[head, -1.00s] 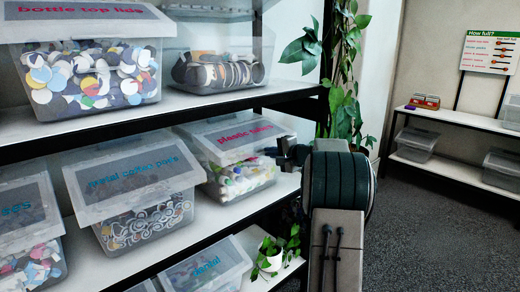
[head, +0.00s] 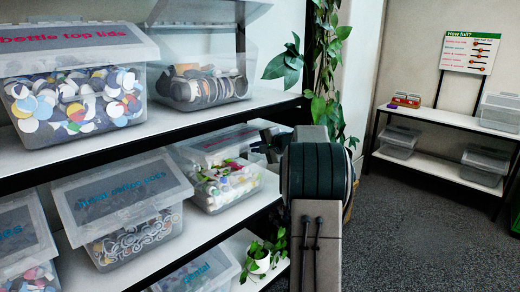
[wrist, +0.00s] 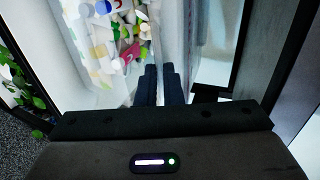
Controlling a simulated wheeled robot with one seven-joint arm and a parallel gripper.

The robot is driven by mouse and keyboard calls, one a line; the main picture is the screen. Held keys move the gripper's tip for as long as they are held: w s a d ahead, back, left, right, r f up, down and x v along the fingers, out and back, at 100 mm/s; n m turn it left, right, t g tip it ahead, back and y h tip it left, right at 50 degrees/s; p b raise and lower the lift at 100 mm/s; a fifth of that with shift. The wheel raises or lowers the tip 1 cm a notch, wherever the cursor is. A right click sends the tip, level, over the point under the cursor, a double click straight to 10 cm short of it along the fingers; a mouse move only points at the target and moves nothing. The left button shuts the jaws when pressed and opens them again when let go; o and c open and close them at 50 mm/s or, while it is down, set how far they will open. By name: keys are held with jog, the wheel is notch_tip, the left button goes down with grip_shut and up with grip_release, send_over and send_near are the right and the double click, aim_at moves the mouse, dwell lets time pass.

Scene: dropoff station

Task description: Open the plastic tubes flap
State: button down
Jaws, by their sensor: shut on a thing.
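The plastic tubes box (head: 222,190) is a clear bin on the middle shelf, holding colourful bits. Its translucent flap (head: 225,143), with red lettering, shows above the contents and looks partly raised at the front. My gripper (head: 268,150) is at the box's right side, partly hidden by my own arm. In the wrist view, the two dark fingers (wrist: 160,84) are close together, at a pale translucent edge that looks like the flap (wrist: 172,40). The contents (wrist: 118,32) lie left of the fingers. The exact contact point is unclear.
A bottle top lids box (head: 75,100) and an open-lidded bin (head: 203,90) stand on the shelf above. Another lidded box (head: 125,200) stands close on the left. A potted plant (head: 258,262) is below, and a trailing plant (head: 330,70) hangs behind my arm.

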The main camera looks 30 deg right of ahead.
jog(key=shift+r, duration=0.15)
jog(key=c, duration=1.6)
grip_release()
jog(key=b+v, duration=0.1)
jog(key=v, duration=1.2)
jog(key=shift+s+b, duration=0.3)
jog(key=shift+s, duration=0.1)
jog(key=shift+r, duration=0.15)
